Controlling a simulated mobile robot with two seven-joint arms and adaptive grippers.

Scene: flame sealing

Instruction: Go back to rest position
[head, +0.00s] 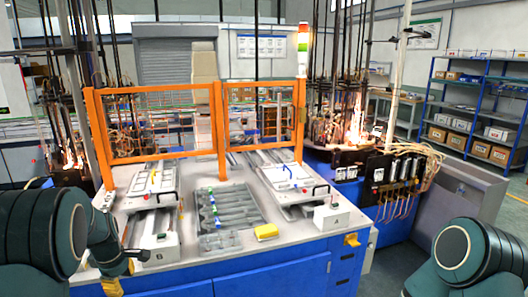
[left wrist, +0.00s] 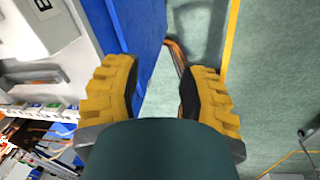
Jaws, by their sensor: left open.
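My left gripper (head: 114,286) is at the lower left of the head view, in front of the workbench's near edge. In the left wrist view its two yellow fingers (left wrist: 160,88) are spread apart with nothing between them. Beyond them are the blue bench side and the green floor. My right arm (head: 475,255) is at the lower right of the head view, away from the bench.
The workbench (head: 290,232) carries a grey compartment tray (head: 235,206), white fixtures on both sides (head: 152,178) and a yellow block (head: 266,231). An orange guard frame (head: 219,130) stands behind. Flame machines (head: 345,130) burn at the back. Blue shelves (head: 470,100) stand right.

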